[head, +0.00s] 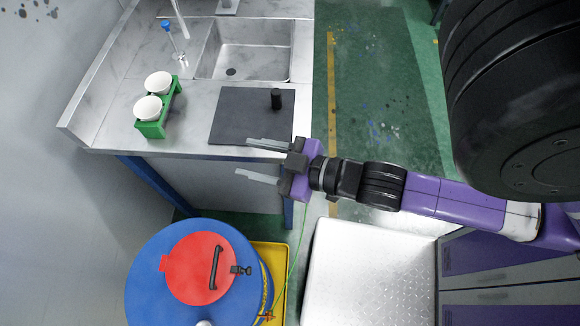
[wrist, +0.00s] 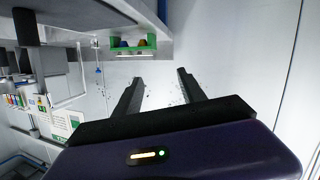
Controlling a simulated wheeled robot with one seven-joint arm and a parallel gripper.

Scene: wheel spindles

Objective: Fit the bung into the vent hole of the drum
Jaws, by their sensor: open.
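A small black cylinder, which I take to be the bung (head: 276,99), stands upright on a dark grey mat on the counter. A dark cylinder that looks like the same bung (wrist: 27,27) shows at the upper left of the wrist view. The blue drum (head: 143,270) with a red lid (head: 190,270) stands on the floor at the lower left of the head view. I cannot make out the vent hole. My gripper (head: 243,158) is open and empty by the counter's front edge, apart from bung and drum. Its spread fingers also show in the wrist view (wrist: 160,76).
The dark mat (head: 235,115) lies near the counter's front edge. A green rack (head: 158,122) with two white cups stands left of it. A sink (head: 240,60) is behind. A yellow tray (head: 270,255) sits under the drum, and a silver metal-topped box (head: 365,275) stands to its right.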

